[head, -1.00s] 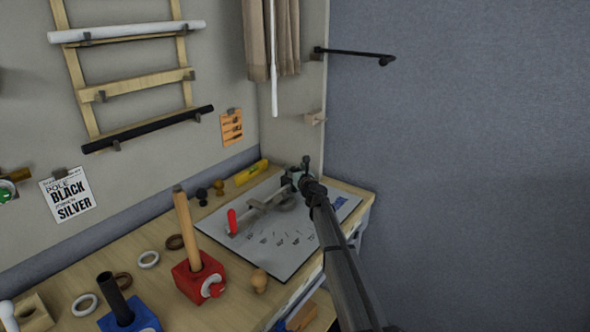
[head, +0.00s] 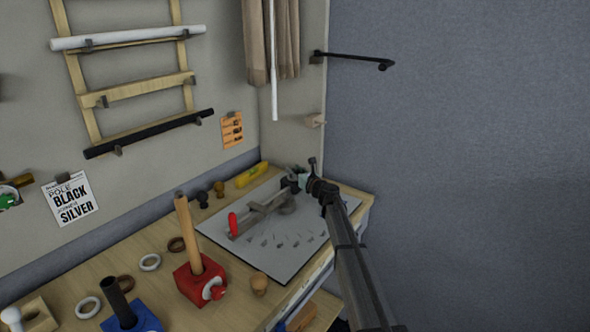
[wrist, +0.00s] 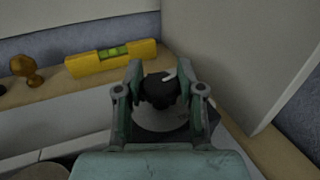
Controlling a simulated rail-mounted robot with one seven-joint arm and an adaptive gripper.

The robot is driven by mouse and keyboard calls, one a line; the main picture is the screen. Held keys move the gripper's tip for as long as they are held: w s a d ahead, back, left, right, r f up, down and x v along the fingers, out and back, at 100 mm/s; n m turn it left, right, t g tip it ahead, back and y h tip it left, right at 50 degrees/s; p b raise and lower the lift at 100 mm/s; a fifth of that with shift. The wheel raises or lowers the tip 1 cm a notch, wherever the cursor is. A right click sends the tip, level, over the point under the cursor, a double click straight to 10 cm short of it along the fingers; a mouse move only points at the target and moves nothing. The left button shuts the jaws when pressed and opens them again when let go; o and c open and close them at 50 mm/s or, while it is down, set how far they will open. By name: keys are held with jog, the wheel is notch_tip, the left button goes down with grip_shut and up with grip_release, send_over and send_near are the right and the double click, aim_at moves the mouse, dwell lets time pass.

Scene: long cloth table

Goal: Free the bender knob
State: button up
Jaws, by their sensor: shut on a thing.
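The bender lies on a pale marked plate (head: 280,255) at the right end of the table. Its grey bar (head: 262,212) carries a red handle (head: 233,224) at its left end. My gripper (head: 302,182) is at the far right corner of the plate, partly hidden by my arm. In the wrist view my gripper (wrist: 158,88) is shut on a black knob (wrist: 158,92) with a pale curved mark on top. A grey round shape (wrist: 160,120) shows below the knob. I cannot tell whether the knob touches it.
A yellow level (wrist: 112,58) lies behind my gripper, with a brass-coloured knob (wrist: 27,68) to its left. A side wall (wrist: 240,60) is close on the right. A red block (head: 196,284) with a wooden pole stands left of the plate.

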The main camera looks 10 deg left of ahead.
jog(key=n+g+y, duration=0.2)
jog(key=g+y, duration=0.1)
jog(key=shift+w+n, duration=0.3)
jog(key=shift+n, duration=0.1)
jog(key=n+g+y, duration=0.1)
jog(key=g, duration=0.1)
jog(key=n+g+y, duration=0.1)
jog(key=n+g, duration=0.1)
jog(key=g, duration=0.1)
jog(key=shift+r+n, duration=0.1)
jog(key=shift+n, duration=0.2)
jog(key=n+g+y, duration=0.1)
jog(key=n+g, duration=0.1)
jog(key=g, duration=0.1)
jog(key=shift+g, duration=0.4)
jog(key=shift+s+n+g+p, duration=0.15)
jog(key=shift+n+g+p, duration=0.25)
jog(key=shift+n+g, duration=0.8)
jog(key=shift+s+a+g, duration=0.1)
jog(key=shift+g, duration=0.4)
jog(key=o, duration=1.2)
jog(key=shift+c, duration=0.2)
jog(key=shift+s, duration=0.15)
